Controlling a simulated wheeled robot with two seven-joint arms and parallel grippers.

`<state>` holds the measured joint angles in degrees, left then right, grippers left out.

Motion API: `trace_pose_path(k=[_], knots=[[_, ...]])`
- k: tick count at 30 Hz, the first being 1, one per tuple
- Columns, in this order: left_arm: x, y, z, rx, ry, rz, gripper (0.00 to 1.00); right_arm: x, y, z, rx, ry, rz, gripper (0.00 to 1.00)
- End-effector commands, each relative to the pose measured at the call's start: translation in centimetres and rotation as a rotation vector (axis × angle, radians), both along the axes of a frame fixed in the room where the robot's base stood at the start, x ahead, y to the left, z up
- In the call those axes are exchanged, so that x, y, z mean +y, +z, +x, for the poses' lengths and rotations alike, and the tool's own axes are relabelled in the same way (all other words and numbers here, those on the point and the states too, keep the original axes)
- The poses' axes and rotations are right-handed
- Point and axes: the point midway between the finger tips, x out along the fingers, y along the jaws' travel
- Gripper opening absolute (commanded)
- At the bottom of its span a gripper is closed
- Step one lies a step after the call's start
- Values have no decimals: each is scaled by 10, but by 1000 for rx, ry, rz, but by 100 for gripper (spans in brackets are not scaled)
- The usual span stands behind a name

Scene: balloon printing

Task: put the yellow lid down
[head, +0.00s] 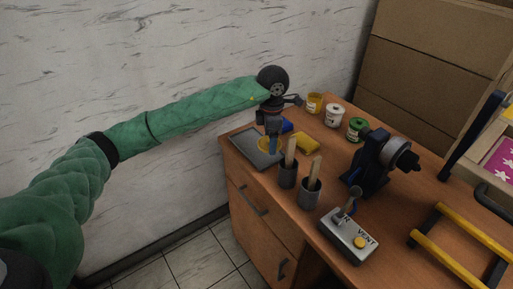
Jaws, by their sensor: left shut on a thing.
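My left gripper (272,136) reaches in from the left and points down over the far left corner of the wooden desk. It is shut on the yellow lid (263,143), which is small and partly hidden by the fingers. The lid is over a grey flat tray or mat (243,148); I cannot tell whether it touches it. A yellow-labelled jar (314,103) stands at the back of the desk, with yellow at its top. My right gripper is not in view.
White (333,116) and green (355,128) jars stand near the yellow one. A yellow block (305,142) lies right of my gripper. Dark cups (309,195) with wooden sticks stand in front. A black machine (372,160) and a vent switch box (349,236) are farther right.

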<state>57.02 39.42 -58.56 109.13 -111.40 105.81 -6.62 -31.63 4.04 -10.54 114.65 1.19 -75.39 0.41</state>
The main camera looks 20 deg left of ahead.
Motion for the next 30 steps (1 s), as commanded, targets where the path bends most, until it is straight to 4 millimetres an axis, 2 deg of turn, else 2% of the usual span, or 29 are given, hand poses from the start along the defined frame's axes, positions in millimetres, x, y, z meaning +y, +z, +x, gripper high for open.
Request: trace_pose_path(k=[6, 14, 18, 30], knots=[[-6, 5, 5, 0, 245, 0, 52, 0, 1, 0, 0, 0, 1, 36], [-4, 5, 10, 2, 342, 0, 52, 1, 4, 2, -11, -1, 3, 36], [7, -4, 21, 3, 344, 2, 52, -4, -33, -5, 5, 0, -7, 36], [43, -35, 59, 3, 343, 1, 52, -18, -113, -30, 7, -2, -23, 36]])
